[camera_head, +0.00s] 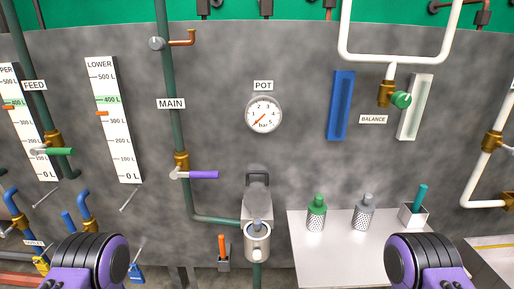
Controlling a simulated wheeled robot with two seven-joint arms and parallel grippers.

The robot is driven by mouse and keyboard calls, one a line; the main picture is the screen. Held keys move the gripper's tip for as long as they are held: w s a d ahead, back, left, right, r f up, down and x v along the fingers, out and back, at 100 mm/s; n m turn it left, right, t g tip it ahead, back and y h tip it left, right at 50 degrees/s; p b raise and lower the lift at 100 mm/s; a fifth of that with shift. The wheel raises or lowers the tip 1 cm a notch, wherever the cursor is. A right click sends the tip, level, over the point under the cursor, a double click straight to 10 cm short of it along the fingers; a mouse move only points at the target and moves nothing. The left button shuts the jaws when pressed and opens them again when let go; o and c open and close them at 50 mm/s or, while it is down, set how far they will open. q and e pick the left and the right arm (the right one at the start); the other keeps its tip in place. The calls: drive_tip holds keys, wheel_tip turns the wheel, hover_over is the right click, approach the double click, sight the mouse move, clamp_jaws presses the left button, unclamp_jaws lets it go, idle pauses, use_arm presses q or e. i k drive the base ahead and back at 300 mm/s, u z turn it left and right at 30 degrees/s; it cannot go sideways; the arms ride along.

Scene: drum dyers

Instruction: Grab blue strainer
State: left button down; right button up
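No clearly blue strainer shows. A perforated metal strainer with a green top (316,212) stands on the light grey shelf, left of a similar strainer with a grey top (363,212). A metal pot-like fitting (257,240) with an open lid stands left of the shelf. A small part with a dull blue-grey top (257,226) sits in its mouth; I cannot tell if it is a strainer. Purple and black parts of my two arms show at the lower left and lower right. No gripper fingers are in view, and nothing held is visible.
The light grey shelf (333,262) has bare room in front of the strainers. A small box (411,216) holding a teal handle stands at its right. Pipes and a purple-handled valve (203,175) stick out from the grey curved wall. A pressure gauge (263,114) is above.

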sight(256, 230)
drive_tip(key=z, duration=0.5)
drive_tip(key=i, duration=0.5)
drive_tip(key=z, duration=0.05)
